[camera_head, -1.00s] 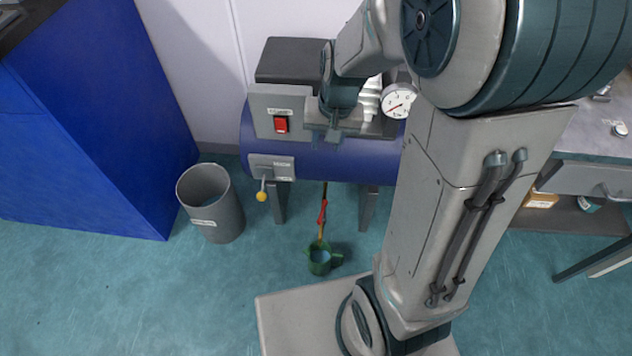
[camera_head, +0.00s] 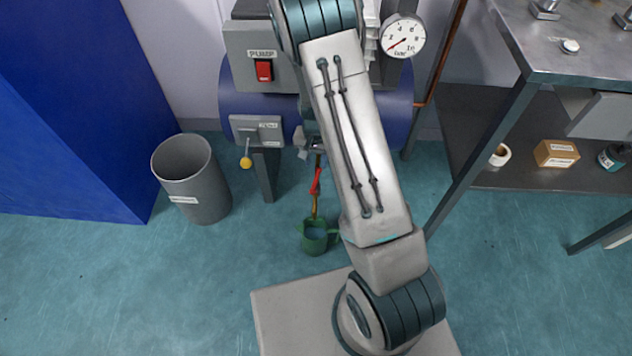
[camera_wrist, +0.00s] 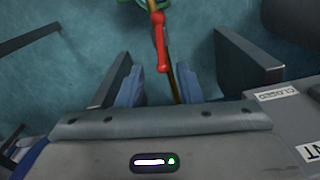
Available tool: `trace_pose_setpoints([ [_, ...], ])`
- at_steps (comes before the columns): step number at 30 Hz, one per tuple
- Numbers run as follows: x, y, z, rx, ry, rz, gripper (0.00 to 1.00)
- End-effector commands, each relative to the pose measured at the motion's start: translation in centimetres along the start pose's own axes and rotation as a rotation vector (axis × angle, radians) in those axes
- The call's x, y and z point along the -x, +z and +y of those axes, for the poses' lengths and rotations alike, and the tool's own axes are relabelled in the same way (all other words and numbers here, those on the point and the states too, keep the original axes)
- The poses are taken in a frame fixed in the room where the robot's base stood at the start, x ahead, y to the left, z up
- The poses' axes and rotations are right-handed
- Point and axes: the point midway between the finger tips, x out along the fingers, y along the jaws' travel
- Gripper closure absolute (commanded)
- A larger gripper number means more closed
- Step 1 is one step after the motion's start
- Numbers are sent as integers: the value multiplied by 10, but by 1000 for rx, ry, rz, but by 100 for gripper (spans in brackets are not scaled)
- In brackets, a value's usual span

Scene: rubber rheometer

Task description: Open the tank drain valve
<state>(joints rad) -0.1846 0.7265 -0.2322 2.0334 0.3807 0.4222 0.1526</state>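The drain valve's red handle (camera_head: 316,182) hangs below the blue tank (camera_head: 402,108), along a thin brass-coloured pipe. A green jug (camera_head: 314,237) stands on the floor beneath it. In the wrist view the red handle (camera_wrist: 160,42) points up and down the picture, with part of the green jug (camera_wrist: 138,5) at the top edge. My gripper (camera_wrist: 160,88) is open, its fingers on either side of the handle's line, and nothing is seen gripped. In the head view my gripper (camera_head: 309,145) is just under the tank, above the handle and partly hidden by my arm.
A panel with a yellow-knobbed lever (camera_head: 245,161) is left of my gripper; its CLOSED label (camera_wrist: 277,94) shows close in the wrist view. A red pump switch (camera_head: 264,70) and gauge (camera_head: 402,36) are above. A grey bin (camera_head: 192,178) stands left, a steel bench (camera_head: 560,62) right.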

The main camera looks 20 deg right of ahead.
Motion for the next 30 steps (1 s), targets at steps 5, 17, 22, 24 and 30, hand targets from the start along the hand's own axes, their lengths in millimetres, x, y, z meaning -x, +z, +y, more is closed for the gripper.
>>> trace_pose_setpoints([
  [5, -46, 0, 0, 0, 1, -3, 67],
  [17, -100, 0, 0, 1, -1, 0, 67],
  [22, -104, 0, -1, 1, -1, 0, 67],
  [24, -103, 0, -1, 1, -1, 0, 67],
  [30, -103, 0, -1, 1, -1, 0, 90],
])
